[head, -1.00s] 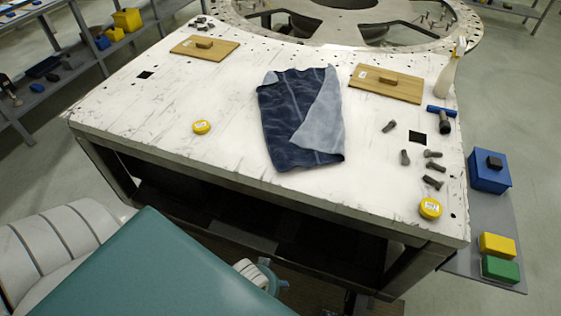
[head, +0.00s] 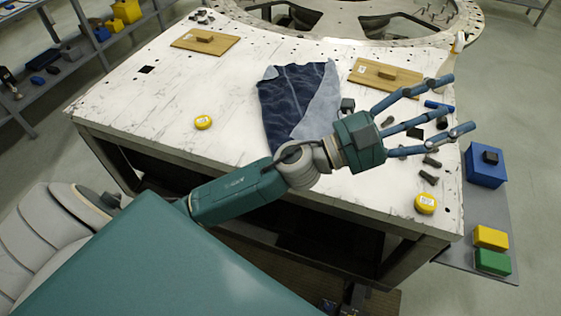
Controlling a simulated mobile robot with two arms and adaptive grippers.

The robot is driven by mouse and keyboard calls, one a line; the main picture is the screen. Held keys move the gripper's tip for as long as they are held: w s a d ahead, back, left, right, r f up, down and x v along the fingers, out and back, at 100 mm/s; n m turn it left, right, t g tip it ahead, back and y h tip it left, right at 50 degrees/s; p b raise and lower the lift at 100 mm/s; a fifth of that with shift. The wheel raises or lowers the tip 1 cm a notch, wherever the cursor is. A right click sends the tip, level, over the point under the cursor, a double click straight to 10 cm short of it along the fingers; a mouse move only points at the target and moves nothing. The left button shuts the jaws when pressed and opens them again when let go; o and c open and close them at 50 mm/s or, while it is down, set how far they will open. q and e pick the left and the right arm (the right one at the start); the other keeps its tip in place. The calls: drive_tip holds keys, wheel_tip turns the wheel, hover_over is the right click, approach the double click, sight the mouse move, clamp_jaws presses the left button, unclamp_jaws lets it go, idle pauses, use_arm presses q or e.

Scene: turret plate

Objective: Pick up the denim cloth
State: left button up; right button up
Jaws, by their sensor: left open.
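The denim cloth (head: 289,101) lies flat on the white worn table (head: 165,120). It is dark blue, with a lighter strip folded over on its right side. My left gripper (head: 432,112) is open and empty, fingers spread and pointing right, over the right part of the table near the bolts. It is to the right of the cloth. My left wrist and forearm pass in front of the cloth's lower edge and hide it. I cannot tell whether they touch it. My right gripper is out of view.
Two wooden boards with handles, left (head: 205,41) and right (head: 385,77), lie toward the back. Yellow round tins sit at left (head: 203,122) and front right (head: 425,204). Several dark bolts and a blue-handled hammer (head: 436,105) lie around my fingers. A blue box (head: 485,168) stands beyond the right edge.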

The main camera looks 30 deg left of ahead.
use_arm(q)
drive_tip(key=s+d+f+m+g, duration=0.5)
drive_tip(key=f+m+g, duration=0.4)
drive_tip(key=m+g, duration=0.3)
drive_tip(key=w+a+f+m+g+y, duration=0.1)
drive_tip(key=a+f+m+g+y, duration=0.1)
drive_tip(key=a+f+y, duration=0.45)
drive_tip(key=a+f+n+g+y, duration=0.1)
drive_tip(key=a+f+y, duration=0.15)
drive_tip(key=a, duration=0.75)
drive_tip(key=w+a+f+n+y, duration=0.1)
drive_tip(key=a+y, duration=0.3)
drive_tip(key=a, duration=0.6)
drive_tip(key=a+f+n+g+y, duration=0.1)
drive_tip(key=a+f+y, duration=0.15)
drive_tip(key=a, duration=0.75)
drive_tip(key=shift+y, duration=0.35)
drive_tip(key=f+b, duration=0.3)
drive_tip(key=f, duration=0.1)
drive_tip(key=f+b, duration=0.3)
drive_tip(key=f, duration=0.2)
drive_tip(key=shift+w+d+f+b, duration=0.1)
drive_tip(key=shift+w+b, duration=0.1)
drive_tip(key=shift+b, duration=0.15)
drive_tip(key=shift+f, duration=0.1)
